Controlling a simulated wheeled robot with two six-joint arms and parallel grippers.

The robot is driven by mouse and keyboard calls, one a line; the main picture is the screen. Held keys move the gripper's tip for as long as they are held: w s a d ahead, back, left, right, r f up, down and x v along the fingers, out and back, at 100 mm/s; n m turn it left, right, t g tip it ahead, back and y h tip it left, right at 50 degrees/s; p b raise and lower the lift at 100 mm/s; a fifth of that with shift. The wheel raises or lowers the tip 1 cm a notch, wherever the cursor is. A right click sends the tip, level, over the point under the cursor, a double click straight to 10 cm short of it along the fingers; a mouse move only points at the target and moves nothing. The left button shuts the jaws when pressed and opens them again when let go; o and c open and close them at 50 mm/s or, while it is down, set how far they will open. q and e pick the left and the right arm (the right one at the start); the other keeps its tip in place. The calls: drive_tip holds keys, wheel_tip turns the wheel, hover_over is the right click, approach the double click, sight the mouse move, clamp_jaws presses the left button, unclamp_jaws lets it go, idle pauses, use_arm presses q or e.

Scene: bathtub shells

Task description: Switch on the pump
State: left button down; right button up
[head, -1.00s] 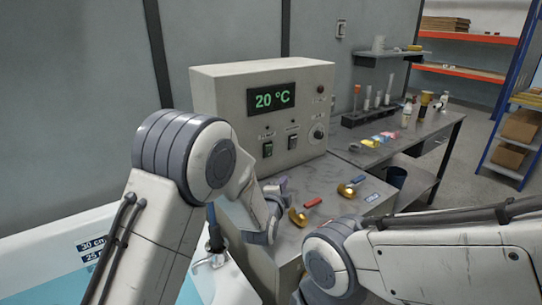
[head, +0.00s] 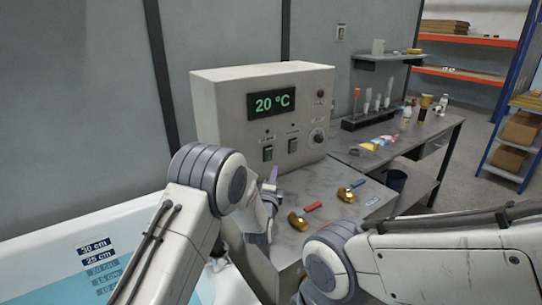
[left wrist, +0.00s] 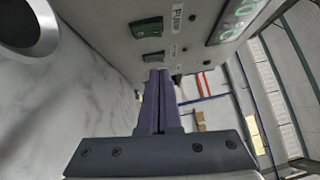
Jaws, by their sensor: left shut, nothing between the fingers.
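The grey control box (head: 231,125) has a green "20 °C" display (head: 272,102) and two rocker switches on its front. The left, greenish switch (head: 268,153) is the pump switch; it shows in the left wrist view (left wrist: 146,27) beside a "PUMP" label (left wrist: 177,17). The other switch (head: 292,145) is to its right, also in the left wrist view (left wrist: 153,57). My left gripper (head: 273,173) is shut and empty, its purple fingers (left wrist: 160,74) just below and in front of the switches, apart from them as far as I can tell. My right gripper is out of view.
Two brass valves with red (head: 313,207) and blue (head: 358,183) handles stand on the worktop below the panel. A knob (head: 318,136) is on the panel's right. The water-filled tub (head: 125,232) is at left. A side bench (head: 440,122) holds glassware.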

use_arm(q)
drive_tip(key=p, duration=0.1)
approach(273, 150)
drive_tip(key=w+d, duration=0.2)
drive_tip(key=d, duration=0.1)
drive_tip(key=shift+w+a+r+p, duration=0.2)
drive_tip(key=shift+w+a, duration=0.15)
drive_tip(key=shift+w, duration=0.25)
drive_tip(key=shift+w+a+r+p, duration=0.1)
drive_tip(key=shift+w+a+p, duration=0.15)
drive_tip(key=shift+w+a, duration=0.25)
drive_tip(key=shift+w+a+r+p, duration=0.1)
drive_tip(key=shift+w+a+p, duration=0.15)
drive_tip(key=shift+w, duration=0.45)
